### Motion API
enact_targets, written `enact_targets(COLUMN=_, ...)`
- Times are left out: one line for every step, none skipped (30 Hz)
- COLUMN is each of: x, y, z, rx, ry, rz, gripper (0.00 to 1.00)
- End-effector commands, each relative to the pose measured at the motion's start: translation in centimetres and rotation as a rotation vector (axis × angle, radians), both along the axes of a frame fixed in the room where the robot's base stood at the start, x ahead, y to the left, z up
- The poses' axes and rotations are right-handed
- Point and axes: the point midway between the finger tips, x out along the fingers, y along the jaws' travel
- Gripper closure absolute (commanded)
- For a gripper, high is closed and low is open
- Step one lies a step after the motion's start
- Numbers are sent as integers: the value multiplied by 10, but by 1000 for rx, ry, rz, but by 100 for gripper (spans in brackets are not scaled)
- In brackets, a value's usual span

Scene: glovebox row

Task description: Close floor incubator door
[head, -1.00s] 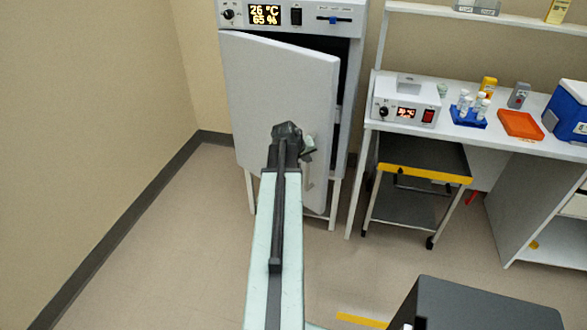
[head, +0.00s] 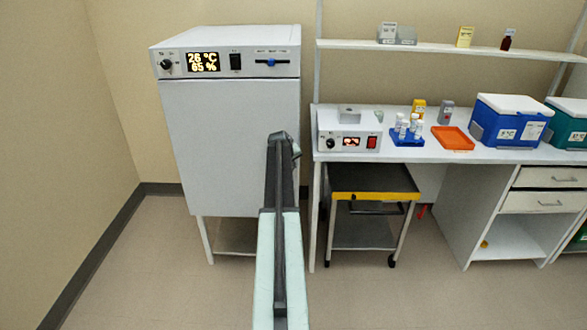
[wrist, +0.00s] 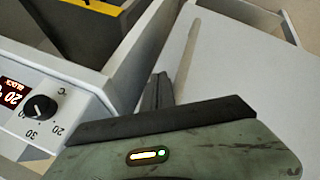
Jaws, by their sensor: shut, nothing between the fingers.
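The floor incubator (head: 230,50) stands at left centre in the head view, on a stand with its control panel on top. Its white door (head: 215,145) lies flush, or nearly so, with the front, and no dark opening shows. My arm hides part of the door's right edge, so a small gap there cannot be ruled out. My gripper (head: 281,138) is shut and empty, in front of the door's right side. Whether it touches the door is not clear. In the wrist view, the dark fingers (wrist: 158,90) show together near a pale panel.
A bench with a small heater unit (head: 348,135), blue tube rack (head: 407,137) and orange tray (head: 453,138) stands to the right. A black trolley with a yellow edge (head: 374,196) is under it. Floor at left is free.

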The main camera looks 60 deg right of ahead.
Motion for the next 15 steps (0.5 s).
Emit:
enact_targets(x=5, y=2, z=0, rx=0, ry=1, rz=6, gripper=100)
enact_targets(x=7, y=3, z=0, rx=0, ry=0, rz=7, gripper=100)
enact_targets(x=9, y=4, z=0, rx=0, ry=0, rz=11, gripper=100)
enact_targets(x=11, y=5, z=0, rx=0, ry=0, rz=12, gripper=100)
enact_targets(x=12, y=6, z=0, rx=0, ry=0, rz=14, gripper=100)
enact_targets(x=14, y=7, z=0, rx=0, ry=0, rz=16, gripper=100)
enact_targets(x=15, y=7, z=0, rx=0, ry=1, rz=17, gripper=100)
enact_targets(x=16, y=8, z=0, rx=0, ry=0, rz=19, gripper=100)
enact_targets(x=18, y=9, z=0, rx=0, ry=-1, rz=20, gripper=100)
enact_targets(x=19, y=9, z=0, rx=0, ry=0, rz=21, gripper=100)
enact_targets(x=19, y=10, z=0, rx=-1, ry=0, rz=22, gripper=100)
enact_targets(x=21, y=11, z=0, rx=-1, ry=-1, rz=24, gripper=100)
enact_targets(x=21, y=12, z=0, rx=0, ry=-1, rz=25, gripper=100)
enact_targets(x=21, y=13, z=0, rx=0, ry=0, rz=25, gripper=100)
enact_targets(x=21, y=16, z=0, rx=0, ry=-2, rz=26, gripper=100)
